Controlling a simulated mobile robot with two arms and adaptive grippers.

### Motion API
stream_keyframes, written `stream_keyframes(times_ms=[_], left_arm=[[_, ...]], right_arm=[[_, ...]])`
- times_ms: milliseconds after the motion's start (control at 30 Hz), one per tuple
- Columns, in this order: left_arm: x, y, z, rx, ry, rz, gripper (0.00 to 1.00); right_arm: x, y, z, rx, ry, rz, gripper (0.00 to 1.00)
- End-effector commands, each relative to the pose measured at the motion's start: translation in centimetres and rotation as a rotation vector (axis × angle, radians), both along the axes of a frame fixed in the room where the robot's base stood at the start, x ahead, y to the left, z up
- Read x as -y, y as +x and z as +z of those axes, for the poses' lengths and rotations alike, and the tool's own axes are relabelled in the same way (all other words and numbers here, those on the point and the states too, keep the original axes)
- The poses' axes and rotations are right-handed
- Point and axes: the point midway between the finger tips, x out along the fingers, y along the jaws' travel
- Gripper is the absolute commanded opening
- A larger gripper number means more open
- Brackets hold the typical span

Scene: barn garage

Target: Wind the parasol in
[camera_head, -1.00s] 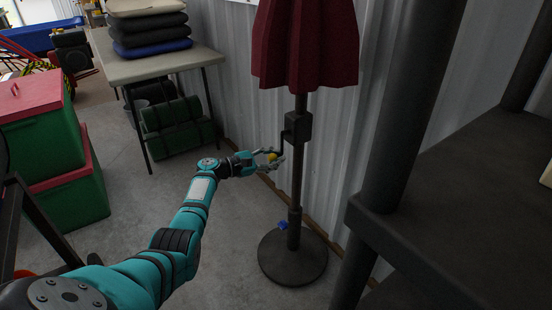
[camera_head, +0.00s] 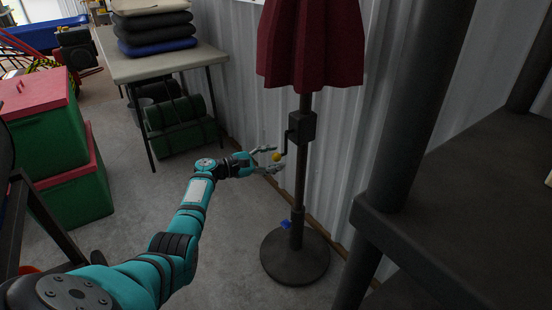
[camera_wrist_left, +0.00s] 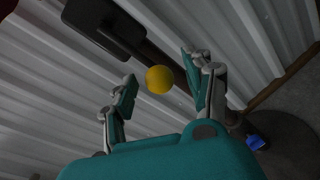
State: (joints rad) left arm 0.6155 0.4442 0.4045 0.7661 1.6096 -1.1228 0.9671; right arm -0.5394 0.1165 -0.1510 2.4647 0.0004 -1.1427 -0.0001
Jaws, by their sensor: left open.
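The parasol has a dark red canopy (camera_head: 310,45) that hangs folded around its dark pole (camera_head: 299,185). A dark crank box (camera_head: 302,127) sits on the pole below the canopy. A crank arm with a yellow knob (camera_head: 277,157) comes off its left side. My left gripper (camera_head: 272,159) is open at the knob. In the left wrist view the yellow knob (camera_wrist_left: 159,79) shows between and just beyond the spread fingers (camera_wrist_left: 160,85). I cannot tell whether a finger touches it. My right gripper is not in view.
The round parasol base (camera_head: 295,257) stands on the floor, with a blue knob (camera_head: 285,224) low on the pole. A dark shelf (camera_head: 455,200) fills the right. A table (camera_head: 170,64) with cushions and red-lidded green boxes (camera_head: 62,150) stand left. A corrugated wall is behind.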

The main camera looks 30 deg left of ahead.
Motion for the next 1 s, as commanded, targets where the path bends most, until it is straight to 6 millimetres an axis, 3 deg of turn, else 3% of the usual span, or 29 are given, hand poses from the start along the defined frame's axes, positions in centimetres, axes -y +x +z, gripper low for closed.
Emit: stream_keyframes(times_ms=[300,500,1000], left_arm=[[-3.5,-5.9,0.3,-0.005,0.004,0.001,0.53],[-5.0,-8.4,0.6,-0.005,0.002,0.002,0.53],[-5.5,-9.2,0.8,-0.004,0.001,0.001,0.53]], right_arm=[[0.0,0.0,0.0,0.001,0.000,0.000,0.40],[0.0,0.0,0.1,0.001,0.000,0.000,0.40],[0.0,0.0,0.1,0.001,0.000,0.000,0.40]])
